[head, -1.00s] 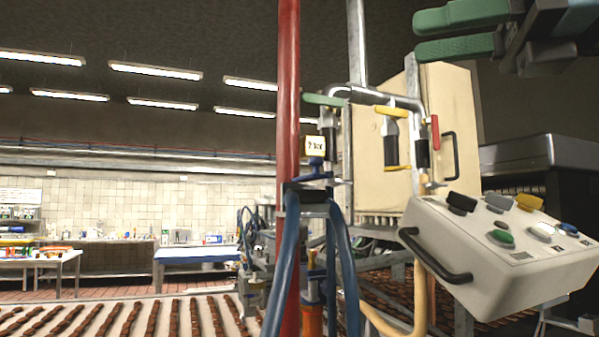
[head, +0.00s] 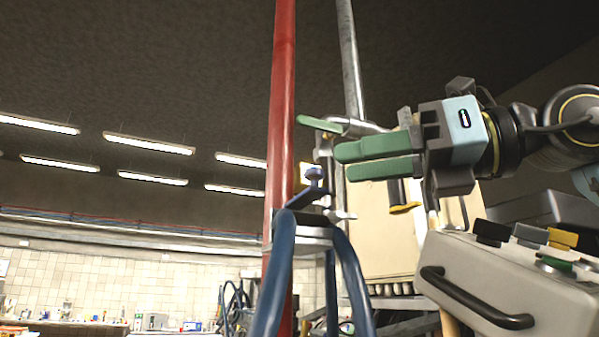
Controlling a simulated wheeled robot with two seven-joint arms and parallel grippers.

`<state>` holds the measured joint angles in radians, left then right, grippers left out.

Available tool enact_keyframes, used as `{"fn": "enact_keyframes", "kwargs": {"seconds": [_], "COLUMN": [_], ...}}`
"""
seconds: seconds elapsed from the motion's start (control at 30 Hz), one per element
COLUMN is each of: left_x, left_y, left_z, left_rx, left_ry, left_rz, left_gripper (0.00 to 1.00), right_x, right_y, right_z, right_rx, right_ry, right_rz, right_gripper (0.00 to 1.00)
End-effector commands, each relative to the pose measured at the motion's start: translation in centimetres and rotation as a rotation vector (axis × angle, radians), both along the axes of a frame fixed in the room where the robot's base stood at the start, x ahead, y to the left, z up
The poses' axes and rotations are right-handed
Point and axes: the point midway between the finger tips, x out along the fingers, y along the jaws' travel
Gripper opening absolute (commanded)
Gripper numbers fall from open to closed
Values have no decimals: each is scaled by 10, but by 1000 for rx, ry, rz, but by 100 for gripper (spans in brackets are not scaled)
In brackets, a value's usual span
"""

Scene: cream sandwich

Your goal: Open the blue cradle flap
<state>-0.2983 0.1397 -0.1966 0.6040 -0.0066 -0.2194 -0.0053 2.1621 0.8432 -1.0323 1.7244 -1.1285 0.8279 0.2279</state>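My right gripper (head: 340,162) comes in from the right with two green fingers pointing left. A small blue piece (head: 313,174) stands on a metal bracket (head: 303,232) by the red pole, a little left of and below the fingertips. Blue hoses (head: 281,270) hang from the bracket. I cannot tell for sure which blue part is the cradle flap. My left gripper is not in view.
The red pole (head: 283,110) rises just left of the bracket. A green-handled lever (head: 319,123) is above the fingertips, near a metal pole (head: 352,60). A cream panel (head: 385,250) stands behind, and a control box (head: 490,270) is at lower right.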

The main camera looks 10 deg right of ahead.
Motion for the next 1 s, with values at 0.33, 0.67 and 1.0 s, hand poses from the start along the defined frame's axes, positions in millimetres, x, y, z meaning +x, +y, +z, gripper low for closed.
{"fn": "enact_keyframes", "kwargs": {"seconds": [0.33,0.67,1.0], "left_x": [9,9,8], "left_y": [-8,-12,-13], "left_z": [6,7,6], "left_rx": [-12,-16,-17], "left_ry": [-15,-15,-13], "left_rz": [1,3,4], "left_gripper": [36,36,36], "right_x": [29,36,36], "right_y": [57,70,70], "right_z": [1,0,0], "right_rx": [0,0,1], "right_ry": [-1,-1,0], "right_rz": [1,-1,0], "right_gripper": [40,40,15]}}
